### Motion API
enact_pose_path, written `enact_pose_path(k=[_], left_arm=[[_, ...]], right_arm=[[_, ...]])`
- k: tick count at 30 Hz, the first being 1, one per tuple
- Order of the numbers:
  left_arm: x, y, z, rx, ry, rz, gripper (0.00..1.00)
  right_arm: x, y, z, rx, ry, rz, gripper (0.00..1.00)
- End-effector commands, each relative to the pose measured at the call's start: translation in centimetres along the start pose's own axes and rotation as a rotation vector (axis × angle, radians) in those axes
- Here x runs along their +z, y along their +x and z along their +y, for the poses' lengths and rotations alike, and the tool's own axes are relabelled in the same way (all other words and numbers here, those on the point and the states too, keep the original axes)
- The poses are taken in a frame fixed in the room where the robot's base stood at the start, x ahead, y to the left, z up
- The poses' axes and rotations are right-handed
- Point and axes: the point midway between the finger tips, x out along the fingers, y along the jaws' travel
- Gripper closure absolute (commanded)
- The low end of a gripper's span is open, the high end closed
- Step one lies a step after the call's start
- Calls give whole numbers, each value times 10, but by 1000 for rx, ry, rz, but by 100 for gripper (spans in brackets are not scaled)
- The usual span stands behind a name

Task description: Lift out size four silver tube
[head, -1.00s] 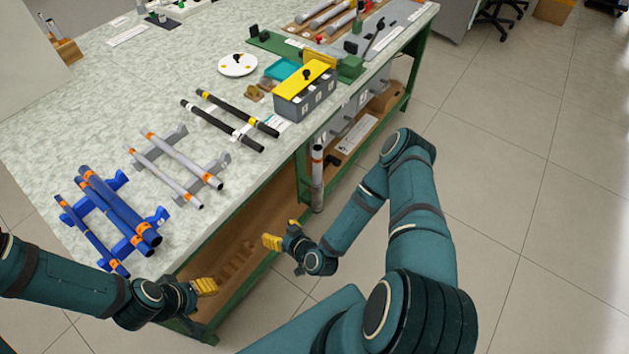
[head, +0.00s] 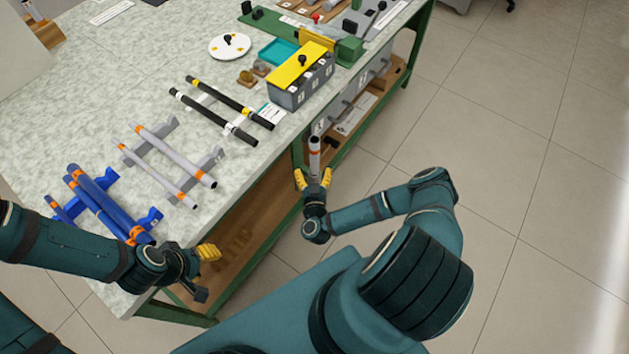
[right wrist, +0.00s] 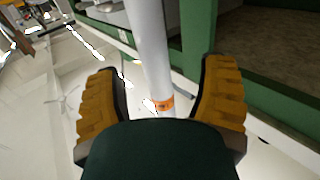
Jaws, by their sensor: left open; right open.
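A silver tube (head: 314,150) with an orange band stands upright beside the green bench leg, its lower part hidden behind my right gripper. My right gripper (head: 313,173) is open, with its yellow fingers on either side of the tube's line. In the right wrist view, the silver tube (right wrist: 150,50) runs between the open fingers, with gaps on both sides, and an orange band shows low on it. Two more silver tubes (head: 178,158) with orange bands lie on a grey rack. Size marks are too small to read. My left gripper (head: 206,266) is open and empty by the bench's near corner.
Blue tubes (head: 100,204) lie on a blue rack and black tubes (head: 222,114) lie farther back. A grey box with a yellow lid (head: 299,65) stands near the bench edge. The green-framed bench has a brown lower shelf (head: 235,240). The floor to the right is clear.

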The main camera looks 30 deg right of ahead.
Motion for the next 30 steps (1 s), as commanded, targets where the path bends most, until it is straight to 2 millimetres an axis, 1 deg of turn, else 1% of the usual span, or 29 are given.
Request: enact_pose_path(k=[7,12,15,19,25,26,27,29,30], left_arm=[[2,4,-1,1,2,-3,52],[4,10,-3,1,3,-8,52],[4,11,-4,1,3,-7,52],[3,12,-4,1,3,-6,52],[3,12,-4,1,3,-6,52],[3,12,-4,1,3,-6,52],[3,12,-4,1,3,-6,52],[3,12,-4,1,3,-6,52],[3,12,-4,1,3,-6,52]], right_arm=[[0,18,2,1,1,0,30],[1,42,8,2,1,0,30],[1,54,7,0,1,0,30],[0,60,7,-2,2,-2,30],[0,61,6,-2,1,-2,30],[0,60,6,-2,2,-2,35],[0,60,6,-2,2,-2,49],[0,60,6,-2,2,-2,70],[0,60,6,-2,2,-2,84]])
